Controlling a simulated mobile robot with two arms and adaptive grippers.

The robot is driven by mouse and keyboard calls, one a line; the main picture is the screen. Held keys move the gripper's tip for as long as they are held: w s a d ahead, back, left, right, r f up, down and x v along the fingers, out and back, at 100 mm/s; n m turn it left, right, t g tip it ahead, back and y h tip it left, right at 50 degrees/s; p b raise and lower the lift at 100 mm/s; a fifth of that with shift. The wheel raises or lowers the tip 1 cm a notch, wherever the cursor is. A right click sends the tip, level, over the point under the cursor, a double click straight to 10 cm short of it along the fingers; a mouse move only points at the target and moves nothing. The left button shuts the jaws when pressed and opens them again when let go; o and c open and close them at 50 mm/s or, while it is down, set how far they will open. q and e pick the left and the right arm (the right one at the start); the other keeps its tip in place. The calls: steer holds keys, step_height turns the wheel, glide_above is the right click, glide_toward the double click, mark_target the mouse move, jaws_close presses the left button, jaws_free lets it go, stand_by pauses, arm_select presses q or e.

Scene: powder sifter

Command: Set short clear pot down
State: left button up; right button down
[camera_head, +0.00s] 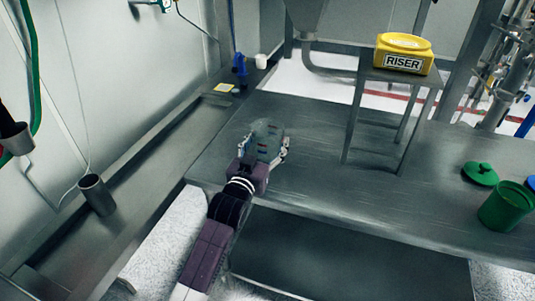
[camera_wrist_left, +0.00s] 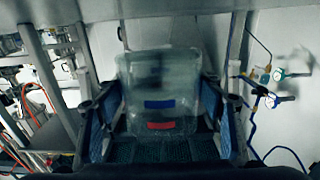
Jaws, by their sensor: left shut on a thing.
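The short clear pot (camera_head: 266,138) is a see-through container over the left part of the steel table in the head view. In the left wrist view the pot (camera_wrist_left: 160,82) stands between the two fingers, with one blue and one red mark on its near side. My left gripper (camera_head: 268,154) is shut on the pot; its fingers also show on both sides in the wrist view (camera_wrist_left: 162,112). I cannot tell whether the pot's base touches the table. My right gripper is not in view.
The steel table (camera_head: 310,185) is clear around the pot. A yellow RISER block (camera_head: 403,62) sits on a raised stand (camera_head: 385,75) at the back. A green pot (camera_head: 503,208) and green lid (camera_head: 480,174) are at the right. A side ledge (camera_head: 165,165) runs along the left wall.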

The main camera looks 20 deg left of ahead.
arm_select(q)
steer(key=shift+f, duration=2.15)
steer(key=shift+f, duration=0.1)
steer(key=o, duration=1.4)
steer(key=shift+s, duration=0.1)
steer(key=s, duration=0.6)
steer(key=s+b, duration=0.1)
steer(key=s, duration=0.4)
steer(key=shift+s+a, duration=0.2)
steer(key=shift+s, duration=0.2)
